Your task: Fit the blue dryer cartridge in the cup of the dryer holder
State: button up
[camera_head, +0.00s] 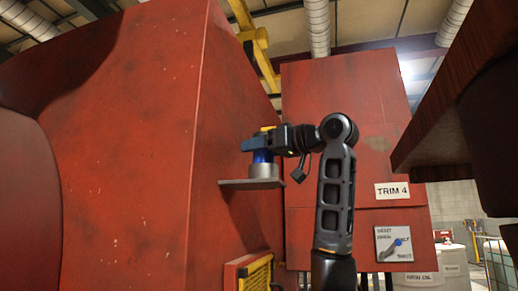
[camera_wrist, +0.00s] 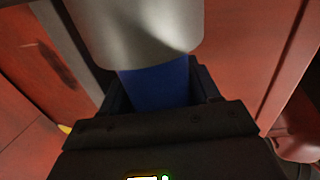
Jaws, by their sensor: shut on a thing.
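The blue dryer cartridge (camera_head: 263,156) stands upright at the mouth of the grey cup (camera_head: 263,171) of the dryer holder, in line with it in the head view. The cup sits on a flat grey bracket (camera_head: 252,184) on the red housing. My gripper (camera_head: 262,142) is shut on the cartridge from the right. In the wrist view, the blue cartridge (camera_wrist: 157,90) is between my jaws, and the pale grey cup (camera_wrist: 138,30) hides its lower end. I cannot tell how deep it sits in the cup.
A large red housing (camera_head: 130,130) fills the left, close to the bracket. A red cabinet marked TRIM 4 (camera_head: 345,100) stands behind my arm, with a switch plate (camera_head: 393,244) below. A yellow grille (camera_head: 256,275) is under the bracket. A dark red overhang (camera_head: 440,110) is at the right.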

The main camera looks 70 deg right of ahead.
jog(key=shift+f, duration=0.15)
jog(key=o, duration=1.3)
jog(key=shift+s, duration=0.55)
jog(key=b+v, duration=0.1)
jog(key=v, duration=0.5)
jog(key=shift+s+a+b, duration=0.25)
jog(key=shift+s+b, duration=0.1)
jog(key=shift+b, duration=0.05)
jog(key=shift+a, duration=0.1)
